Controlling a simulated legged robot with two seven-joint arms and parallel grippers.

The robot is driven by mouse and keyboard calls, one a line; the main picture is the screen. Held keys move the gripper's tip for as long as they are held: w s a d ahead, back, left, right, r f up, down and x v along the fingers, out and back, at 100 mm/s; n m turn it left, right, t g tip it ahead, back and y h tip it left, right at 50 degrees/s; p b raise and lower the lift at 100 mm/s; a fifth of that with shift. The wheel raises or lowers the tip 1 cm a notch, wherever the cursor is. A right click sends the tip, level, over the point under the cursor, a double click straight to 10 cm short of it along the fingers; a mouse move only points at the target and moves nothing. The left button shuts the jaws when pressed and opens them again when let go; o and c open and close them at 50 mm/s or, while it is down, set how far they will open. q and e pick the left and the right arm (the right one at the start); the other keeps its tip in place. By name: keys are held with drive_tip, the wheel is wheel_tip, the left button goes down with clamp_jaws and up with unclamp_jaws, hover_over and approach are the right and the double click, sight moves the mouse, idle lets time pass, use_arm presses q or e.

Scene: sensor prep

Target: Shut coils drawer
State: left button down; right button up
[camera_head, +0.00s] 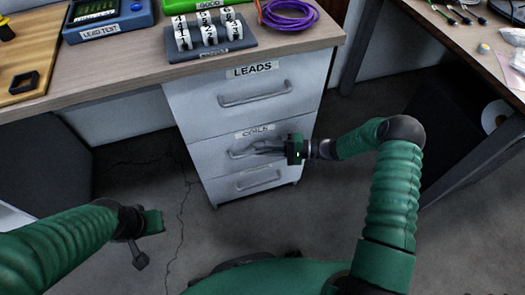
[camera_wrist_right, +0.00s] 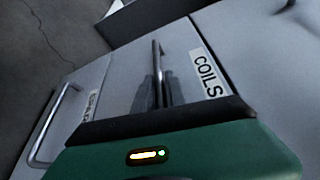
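The grey coils drawer (camera_head: 218,154), labelled COILS, is the middle drawer of the cabinet under the desk. Its front looks about level with its neighbours; I cannot tell whether a small gap remains. Its bar handle (camera_wrist_right: 156,62) shows in the right wrist view. My right gripper (camera_head: 262,148) is at this handle, and its dark fingers (camera_wrist_right: 160,92) appear on either side of the bar. I cannot tell whether they grip it. My left gripper (camera_head: 140,262) hangs low at the left, away from the cabinet, with its finger opening unclear.
The leads drawer (camera_head: 245,92) is above and another drawer (camera_head: 245,182) is below, both looking closed. The desk top (camera_head: 125,62) carries a dial block (camera_head: 210,36), a blue tester (camera_head: 105,18) and a purple cable coil (camera_head: 289,14). The floor (camera_head: 150,180) before the cabinet is clear.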

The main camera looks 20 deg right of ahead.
drive_tip(key=shift+o, duration=1.4)
drive_tip(key=shift+s+a, duration=0.1)
drive_tip(key=shift+a, duration=0.1)
drive_tip(key=p+v, duration=0.4)
drive_tip(key=v, duration=1.3)
drive_tip(key=shift+f+p, duration=0.2)
drive_tip(key=shift+p, duration=0.1)
drive_tip(key=shift+d, duration=0.2)
